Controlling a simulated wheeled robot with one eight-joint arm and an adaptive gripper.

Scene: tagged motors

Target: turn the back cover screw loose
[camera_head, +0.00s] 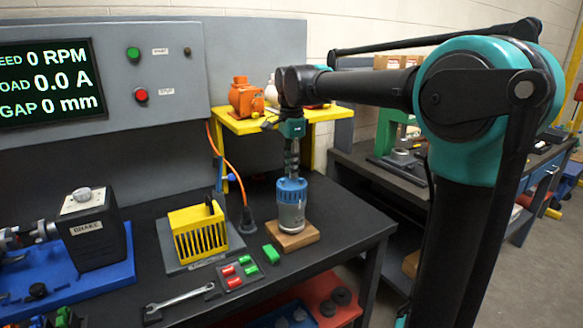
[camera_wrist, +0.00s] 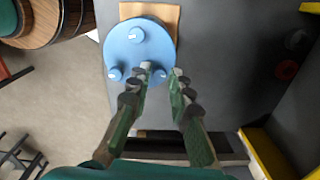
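A motor with a blue cover (camera_head: 291,188) and grey body (camera_head: 290,218) stands upright on a wooden block (camera_head: 309,237) on the bench. The round blue cover (camera_wrist: 130,54) shows from above in the wrist view, with one screw (camera_wrist: 136,35) at its top and another (camera_wrist: 115,73) at its lower left. A third screw (camera_wrist: 160,74) shows at its lower right, by my fingertips. My gripper (camera_wrist: 161,72) is open, pointing down, with a gap between its fingers. In the head view my gripper (camera_head: 291,165) is just above the cover; contact cannot be told.
A yellow stand (camera_head: 240,125) is behind. A brake unit (camera_head: 92,232) is at far left. The bench's right end is clear.

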